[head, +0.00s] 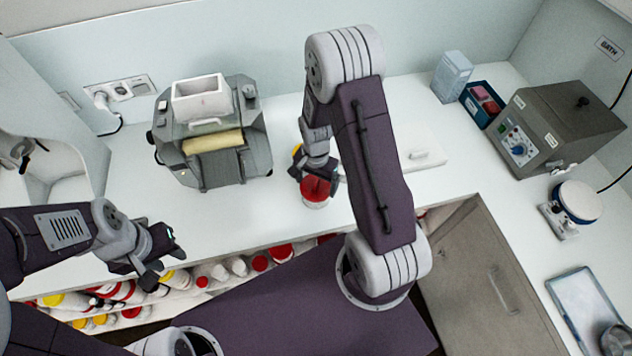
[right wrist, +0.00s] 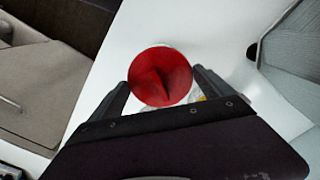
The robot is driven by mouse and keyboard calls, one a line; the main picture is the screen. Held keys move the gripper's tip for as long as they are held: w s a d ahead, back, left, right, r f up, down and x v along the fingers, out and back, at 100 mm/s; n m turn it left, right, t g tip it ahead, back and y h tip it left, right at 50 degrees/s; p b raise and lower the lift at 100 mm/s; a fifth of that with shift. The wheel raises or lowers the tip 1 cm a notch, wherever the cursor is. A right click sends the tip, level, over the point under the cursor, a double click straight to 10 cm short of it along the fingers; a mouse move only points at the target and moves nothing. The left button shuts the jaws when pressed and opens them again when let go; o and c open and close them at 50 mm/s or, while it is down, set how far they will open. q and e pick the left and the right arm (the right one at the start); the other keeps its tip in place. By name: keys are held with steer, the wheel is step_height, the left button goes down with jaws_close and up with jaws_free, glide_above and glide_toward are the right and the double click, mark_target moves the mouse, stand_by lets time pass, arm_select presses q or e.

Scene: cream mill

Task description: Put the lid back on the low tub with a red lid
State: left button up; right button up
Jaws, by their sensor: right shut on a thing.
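The red lid (head: 316,187) is in my right gripper (head: 318,178), over the white low tub (head: 314,205) near the front edge of the counter. In the right wrist view the round red lid (right wrist: 160,77) lies between the two fingertips of my right gripper (right wrist: 160,84), which is shut on it. The lid hides most of the tub, so I cannot tell whether it is seated or held just above the rim. My left gripper (head: 165,266) is open and empty, in front of the counter at the left.
A grey roller machine (head: 210,135) stands on the counter to the left. A yellow-topped item (head: 297,150) is close behind my right gripper. A white slab (head: 420,153) lies to the right. Several containers with red and yellow lids (head: 260,263) fill the shelf below.

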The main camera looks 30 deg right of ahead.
steer(key=shift+f+b, duration=0.3)
steer(key=shift+f, duration=0.25)
stand_by(1.3)
steer(key=o, duration=1.1)
steer(key=shift+o, duration=0.2)
step_height(320, 180, up, 5)
steer(key=p, duration=0.4)
steer(key=shift+f, duration=0.25)
